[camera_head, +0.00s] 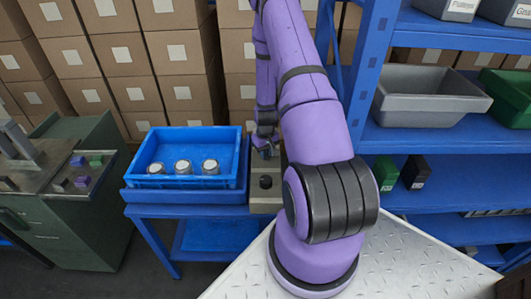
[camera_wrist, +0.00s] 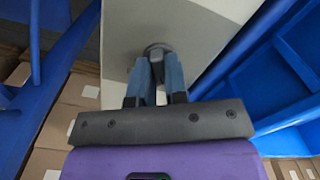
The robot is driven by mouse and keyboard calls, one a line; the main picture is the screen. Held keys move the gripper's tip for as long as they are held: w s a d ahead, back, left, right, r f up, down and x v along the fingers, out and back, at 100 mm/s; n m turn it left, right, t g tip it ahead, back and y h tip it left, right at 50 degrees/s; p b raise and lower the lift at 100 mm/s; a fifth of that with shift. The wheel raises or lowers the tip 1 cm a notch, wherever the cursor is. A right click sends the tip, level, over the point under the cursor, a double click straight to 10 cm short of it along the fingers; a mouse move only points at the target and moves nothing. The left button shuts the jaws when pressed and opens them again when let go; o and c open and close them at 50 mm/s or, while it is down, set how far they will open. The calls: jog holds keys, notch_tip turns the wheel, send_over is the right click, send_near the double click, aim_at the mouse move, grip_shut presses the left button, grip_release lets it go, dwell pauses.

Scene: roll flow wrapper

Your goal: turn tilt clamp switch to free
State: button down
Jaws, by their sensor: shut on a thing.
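My gripper (camera_wrist: 157,62) is shut on a dark round switch knob (camera_wrist: 158,48), its two blue-grey fingertips close together on it. The knob sits on a plain pale grey panel (camera_wrist: 190,25). No label or free mark is legible, so I cannot tell the switch's setting. In the head view my gripper (camera_head: 265,150) is at the back of a small grey-beige box (camera_head: 262,202) between the blue tray and my arm. A second black knob (camera_head: 266,182) shows on top of this box, nearer the camera. The gripped part is mostly hidden there.
A blue tray (camera_head: 150,182) with several round, pale-topped pieces (camera_head: 183,167) stands left of the box on a blue stand. Blue shelving (camera_head: 450,140) with a grey bin (camera_head: 430,95) is on the right. Stacked cartons (camera_head: 120,55) fill the back. A green machine (camera_head: 80,225) stands far left.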

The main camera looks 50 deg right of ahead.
dwell(0.3)
jog(key=c, duration=1.1)
grip_release()
jog(key=shift+c, duration=0.2)
jog(key=shift+r, duration=0.15)
notch_tip(320, 180, up, 10)
jog(key=shift+r, duration=0.25)
